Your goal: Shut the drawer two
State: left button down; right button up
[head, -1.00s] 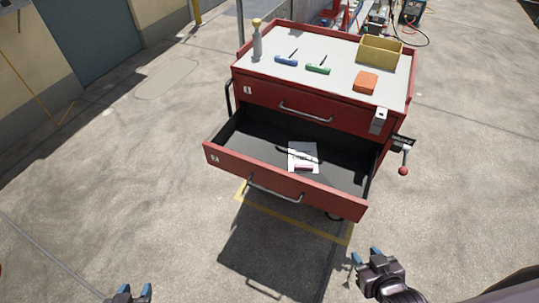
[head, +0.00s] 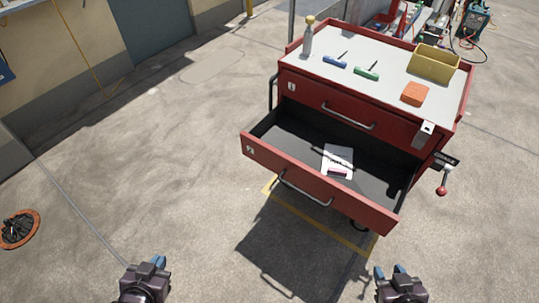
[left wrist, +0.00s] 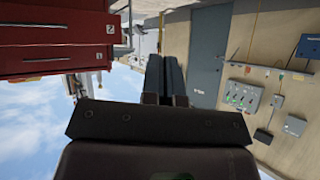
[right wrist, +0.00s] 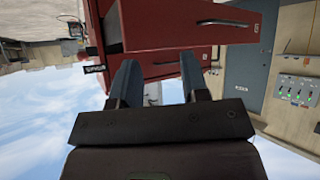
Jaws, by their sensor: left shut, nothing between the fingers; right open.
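Drawer two (head: 325,185), the lower red drawer marked 2, is pulled well out of the red tool cabinet (head: 440,152). A white paper (head: 337,158) and a few small items lie inside it. Its bar handle (head: 305,190) is on the front. The upper drawer (head: 350,113), marked 1, is shut. My left gripper (head: 152,264) is shut and empty, low in the head view, left of the drawer and apart from it. My right gripper (head: 392,271) is open and empty, in front of the drawer's right end and apart from it. The drawer also shows in the right wrist view (right wrist: 235,25).
On the cabinet top are a spray bottle (head: 308,38), blue and green tools, an orange block (head: 415,94) and a yellow bin (head: 434,63). A lever with a red knob (head: 441,190) sticks out on the right side. An orange-rimmed round item (head: 19,229) lies at far left. Floor before the drawer is clear.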

pick_arm(q)
jog(key=w+f+m+t+b, duration=0.2)
jog(key=w+m, duration=0.5)
jog(key=m+t+h+b, duration=0.2)
jog(key=m+h+b, duration=0.75)
jog(key=m, duration=2.45)
send_near(246, 139)
jog(key=shift+h, duration=0.25)
jog(key=x, duration=0.6)
jog(key=shift+a+f, duration=0.1)
jog(key=shift+b+x, duration=0.35)
jog(key=shift+x, duration=0.45)
pick_arm(e)
notch_tip(246, 139, down, 10)
jog(key=n+g, duration=0.1)
jog(key=shift+a, duration=0.2)
pick_arm(q)
jog(key=shift+w, duration=0.1)
pick_arm(e)
jog(key=shift+s, duration=0.1)
